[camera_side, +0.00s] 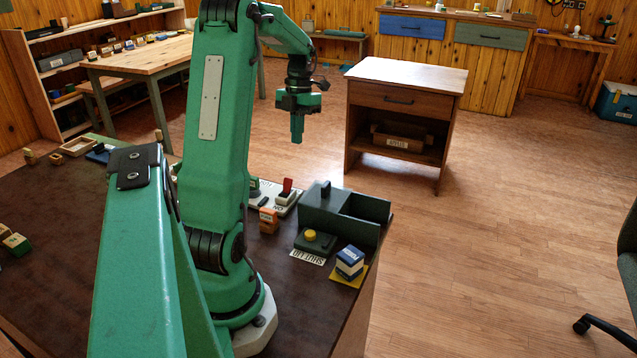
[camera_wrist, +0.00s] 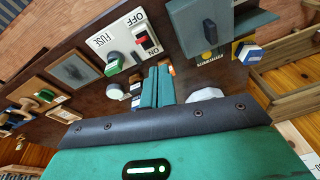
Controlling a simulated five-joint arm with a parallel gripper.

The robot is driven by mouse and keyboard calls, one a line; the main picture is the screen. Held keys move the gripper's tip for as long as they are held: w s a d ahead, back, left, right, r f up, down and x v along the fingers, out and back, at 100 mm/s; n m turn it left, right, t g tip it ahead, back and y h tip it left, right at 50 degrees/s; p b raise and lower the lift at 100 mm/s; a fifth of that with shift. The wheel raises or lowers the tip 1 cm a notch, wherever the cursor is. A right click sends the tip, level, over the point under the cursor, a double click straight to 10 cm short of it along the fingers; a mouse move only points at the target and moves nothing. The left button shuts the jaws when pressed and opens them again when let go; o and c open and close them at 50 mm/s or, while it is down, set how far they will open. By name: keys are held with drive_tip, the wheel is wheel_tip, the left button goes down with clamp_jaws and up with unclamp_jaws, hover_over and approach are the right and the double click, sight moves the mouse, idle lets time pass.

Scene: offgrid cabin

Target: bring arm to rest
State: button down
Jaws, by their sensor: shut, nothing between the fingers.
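My gripper (camera_side: 297,138) is shut and empty. It hangs at the end of my raised green arm, pointing down, well above and beyond the back edge of the dark work table (camera_side: 60,225) in the side view. In the wrist view its two green fingers (camera_wrist: 158,84) lie side by side with nothing held. The fingers touch none of the table's objects as far as I can see.
A fuse panel (camera_wrist: 126,42) with a red switch and green knob stands on the table. Beside it are a grey box (camera_side: 326,207), a yellow-button unit (camera_side: 318,240) and a blue-white box (camera_side: 350,262). A wooden cabinet (camera_side: 405,97) stands beyond.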

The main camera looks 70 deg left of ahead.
drive_tip(key=w+d+r+m+t+y, duration=0.1)
drive_tip(key=w+d+r+m, duration=0.15)
drive_tip(key=d+m, duration=0.7)
drive_tip(key=w+d+r+m+t+y, duration=0.15)
drive_tip(key=d+r+m, duration=0.25)
drive_tip(key=d+m, duration=0.5)
drive_tip(key=s+d+m+t, duration=0.2)
drive_tip(key=d+m, duration=0.5)
drive_tip(key=m, duration=0.5)
drive_tip(key=s+d+m+t, duration=0.2)
drive_tip(key=s+d+m, duration=0.2)
drive_tip(key=d+m, duration=0.4)
drive_tip(key=shift+s+m, duration=0.15)
drive_tip(key=shift+m, duration=1.9)
drive_tip(key=shift+f+t+h, duration=0.1)
drive_tip(key=shift+t+h, duration=0.15)
